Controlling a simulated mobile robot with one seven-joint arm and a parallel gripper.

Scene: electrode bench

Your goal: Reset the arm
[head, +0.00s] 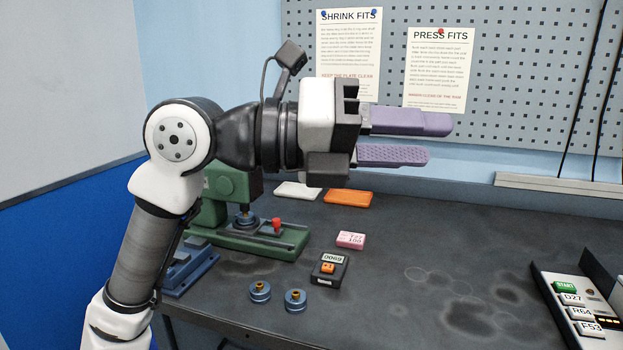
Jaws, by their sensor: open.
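My gripper (412,139) is in the head view, raised above the back of the dark bench (400,285). It points to the right, in front of the pegboard. Its two purple fingers are apart, one above the other, with nothing between them. My arm comes up from the lower left and bends at a white and black joint. The gripper touches nothing that I can see.
A green press (235,205) stands partly behind my arm, with a blue block (188,268) beside it. Two blue round parts (260,291), a small black device (329,268) and a pink label (350,240) lie in front. A button panel (580,305) is at right. The bench's middle right is clear.

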